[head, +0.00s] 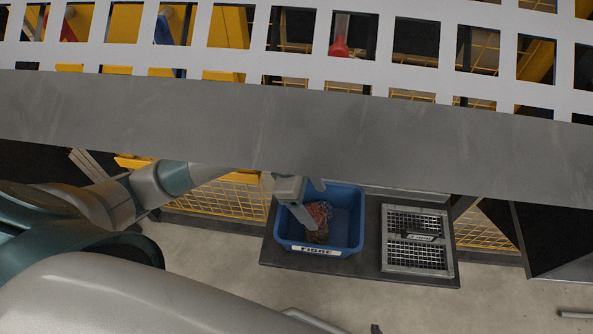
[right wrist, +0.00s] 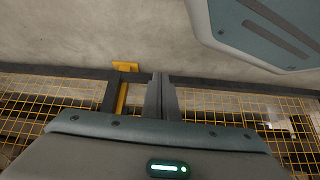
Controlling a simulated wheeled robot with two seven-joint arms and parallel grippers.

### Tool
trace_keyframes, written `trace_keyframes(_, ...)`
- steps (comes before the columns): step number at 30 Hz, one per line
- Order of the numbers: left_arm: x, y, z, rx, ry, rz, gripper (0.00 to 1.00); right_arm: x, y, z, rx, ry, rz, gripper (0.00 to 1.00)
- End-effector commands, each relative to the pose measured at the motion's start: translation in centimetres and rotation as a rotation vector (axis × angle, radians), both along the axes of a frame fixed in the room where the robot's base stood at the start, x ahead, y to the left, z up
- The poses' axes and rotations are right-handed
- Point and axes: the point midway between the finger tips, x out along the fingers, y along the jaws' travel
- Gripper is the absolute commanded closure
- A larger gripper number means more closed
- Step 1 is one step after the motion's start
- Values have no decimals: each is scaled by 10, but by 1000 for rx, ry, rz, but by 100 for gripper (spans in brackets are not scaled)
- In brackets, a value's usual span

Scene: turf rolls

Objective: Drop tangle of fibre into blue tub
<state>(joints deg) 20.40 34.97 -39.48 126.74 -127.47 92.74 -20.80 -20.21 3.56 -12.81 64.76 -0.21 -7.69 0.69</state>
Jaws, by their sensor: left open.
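The blue tub (head: 348,246), with a white label reading FIBRE on its front, stands on a dark platform in the head view. The reddish-brown tangle of fibre (head: 319,228) shows inside the tub's outline, low and near the middle. My left gripper (head: 313,206) reaches in over the tub from the left with its fingers apart. One finger partly covers the tangle; whether they touch is unclear. My right gripper (right wrist: 162,92) shows in the right wrist view with its two dark fingers together and nothing visible between them.
A metal grate-covered box (head: 416,258) stands right of the tub on the dark platform (head: 335,274). A grey beam and white slotted panel (head: 300,50) cross the upper head view. Yellow mesh fencing (head: 222,200) runs behind. Bare concrete floor lies in front.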

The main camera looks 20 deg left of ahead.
Motion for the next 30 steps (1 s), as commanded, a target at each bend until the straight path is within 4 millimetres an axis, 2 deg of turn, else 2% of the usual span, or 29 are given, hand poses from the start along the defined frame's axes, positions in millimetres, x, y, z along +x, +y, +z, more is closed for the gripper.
trace_keyframes(8, -2, 15, 37, 0, -6, -1, 26, 1, -3, -5, -8, 23, -3, 100)
trace_keyframes(21, -8, 48, 118, 1, -4, 0, 26, -9, -11, -13, -26, 85, -10, 100)
trace_keyframes(27, -11, 58, 143, 1, -3, -1, 26, -10, -14, -15, -31, 102, -13, 100)
trace_keyframes(30, -12, 61, 149, 0, -1, -1, 26, -7, -15, -13, -31, 99, -15, 100)
